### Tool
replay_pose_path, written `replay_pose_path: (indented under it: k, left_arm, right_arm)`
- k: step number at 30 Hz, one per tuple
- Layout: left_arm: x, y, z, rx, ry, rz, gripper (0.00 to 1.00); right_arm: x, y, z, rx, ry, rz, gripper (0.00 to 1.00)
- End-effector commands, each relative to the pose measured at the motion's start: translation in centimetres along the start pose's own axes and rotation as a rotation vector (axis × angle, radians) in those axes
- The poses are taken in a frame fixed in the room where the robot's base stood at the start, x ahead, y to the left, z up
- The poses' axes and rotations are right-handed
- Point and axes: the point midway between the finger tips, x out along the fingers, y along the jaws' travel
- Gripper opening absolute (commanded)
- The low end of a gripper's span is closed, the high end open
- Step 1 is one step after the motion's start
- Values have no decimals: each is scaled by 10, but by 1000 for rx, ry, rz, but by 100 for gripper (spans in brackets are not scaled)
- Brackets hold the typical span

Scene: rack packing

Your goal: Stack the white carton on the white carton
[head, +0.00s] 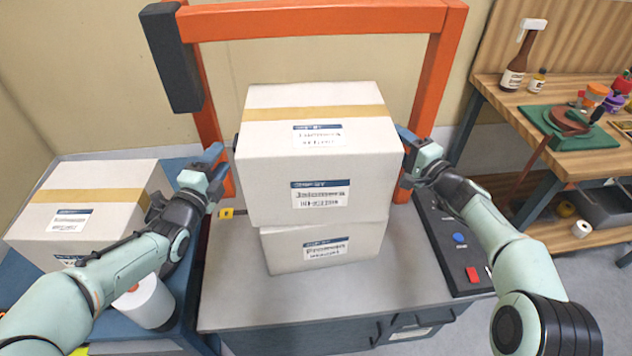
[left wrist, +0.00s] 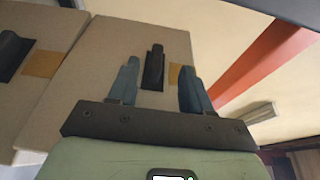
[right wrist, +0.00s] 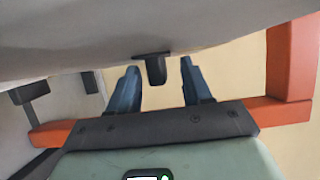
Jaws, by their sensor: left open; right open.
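A large white carton (head: 262,175) with a tan tape strip sits on top of a smaller white carton (head: 280,250). The upper one overhangs toward the front and left; the lower one stands on the grey bench top. My left gripper (head: 214,166) is open at the upper carton's left side. In the left wrist view a black side handle (left wrist: 153,68) shows between its fingers (left wrist: 158,88). My right gripper (head: 408,150) is open at the right side. In the right wrist view a black handle (right wrist: 152,68) lies between or just beyond its fingertips (right wrist: 160,75).
Another white carton (head: 110,212) lies on a blue table at left, near a white roll (head: 145,302). An orange frame (head: 440,80) rises behind the stack. A black button panel (head: 452,245) is at right. A wooden workbench (head: 490,85) holds bottles.

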Motion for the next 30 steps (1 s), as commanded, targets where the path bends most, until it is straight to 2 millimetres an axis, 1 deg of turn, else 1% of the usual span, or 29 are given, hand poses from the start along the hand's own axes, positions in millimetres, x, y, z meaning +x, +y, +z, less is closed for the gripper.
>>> replay_pose_path:
  k: [1,4,8,11,14,18,24,27,30]
  left_arm:
    - [-9,0,0,-1,-1,0,49]
    - [-20,-1,0,1,0,-1,49]
    - [-27,0,0,2,0,0,49]
    - [-28,0,0,2,0,0,49]
    - [-28,0,0,2,0,0,49]
    - [-28,0,0,1,0,0,49]
    - [-28,0,0,1,0,0,49]
    - [-28,0,0,1,0,0,49]
    - [-28,0,0,1,0,0,49]
  right_arm:
    - [0,0,0,0,0,0,49]
    - [0,0,0,0,0,0,49]
    - [-2,0,0,0,1,0,49]
    - [-11,-1,-1,1,2,-1,49]
    - [-28,-1,-1,2,3,-1,49]
    - [-60,-1,-2,1,5,0,49]
    - [-98,-1,0,1,3,-1,49]
    - [-111,0,0,0,1,0,49]
    - [-118,0,0,-1,0,0,49]
